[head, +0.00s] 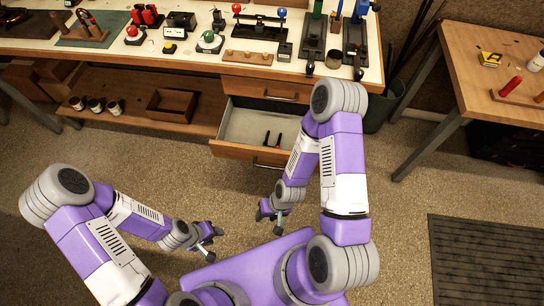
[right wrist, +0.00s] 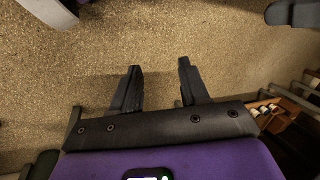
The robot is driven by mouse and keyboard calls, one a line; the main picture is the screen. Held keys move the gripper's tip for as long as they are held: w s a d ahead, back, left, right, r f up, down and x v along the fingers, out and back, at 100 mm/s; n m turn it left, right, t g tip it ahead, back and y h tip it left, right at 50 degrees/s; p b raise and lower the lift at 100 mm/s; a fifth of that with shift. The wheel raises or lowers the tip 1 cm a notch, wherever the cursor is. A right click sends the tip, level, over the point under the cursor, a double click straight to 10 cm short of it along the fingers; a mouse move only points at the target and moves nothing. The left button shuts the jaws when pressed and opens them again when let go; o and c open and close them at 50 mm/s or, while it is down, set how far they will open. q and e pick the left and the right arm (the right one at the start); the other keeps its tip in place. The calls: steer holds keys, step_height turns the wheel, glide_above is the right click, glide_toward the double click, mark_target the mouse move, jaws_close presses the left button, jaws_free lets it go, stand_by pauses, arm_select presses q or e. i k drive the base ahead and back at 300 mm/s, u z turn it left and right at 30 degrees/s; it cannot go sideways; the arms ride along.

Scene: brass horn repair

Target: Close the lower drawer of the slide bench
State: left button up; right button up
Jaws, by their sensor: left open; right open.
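The lower drawer (head: 228,151) of the slide bench (head: 215,62) is pulled out. Its wooden front and dark handle stand out over the floor, and its pale inside shows. A small item with black and red parts (head: 267,140) lies in it. The upper drawer (head: 262,90) above it looks shut. My right gripper (head: 270,221) is open and empty, in front of the lower drawer and apart from it, below the handle in the head view. It also shows open over bare floor in the right wrist view (right wrist: 158,82). My left gripper (head: 213,243) is open and empty, farther left and nearer my base.
A low shelf (head: 135,115) with several small cups and a wooden box (head: 171,105) is left of the drawer. Tools cover the bench top. A side table (head: 490,75) stands at right, a dark floor mat (head: 490,260) below it. Floor before the drawer is clear.

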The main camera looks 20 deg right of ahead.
mark_target(241, 134)
steer(key=k, duration=0.5)
steer(key=u, duration=0.9)
steer(key=i, duration=0.8)
steer(key=z, duration=2.55)
